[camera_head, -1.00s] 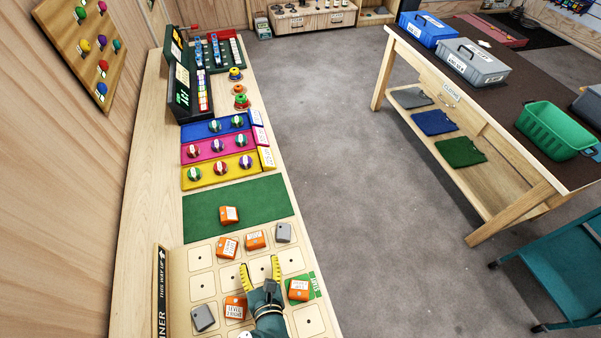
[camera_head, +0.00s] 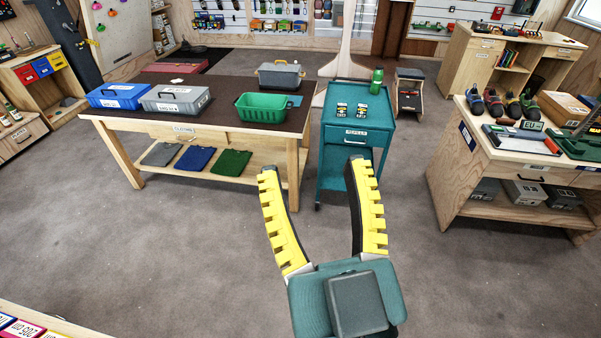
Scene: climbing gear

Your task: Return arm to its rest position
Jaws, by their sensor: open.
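My gripper (camera_head: 312,168) is in the lower middle of the head view, with its teal body toward the bottom edge. Its two yellow toothed fingers are spread wide apart, and nothing is between them. It is held up in front of the camera over the open floor. The fingers point toward the teal drawer cart (camera_head: 348,150) and the dark-topped table, and overlap them in the picture. I cannot tell the distance from the fingertips to the cart.
The dark-topped table (camera_head: 190,88) holds a blue box (camera_head: 117,96), grey boxes and a green basket (camera_head: 263,107). A wooden counter (camera_head: 480,185) with shoes and trays stands at right. Grey floor (camera_head: 130,255) is clear at left. A bench corner shows bottom left.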

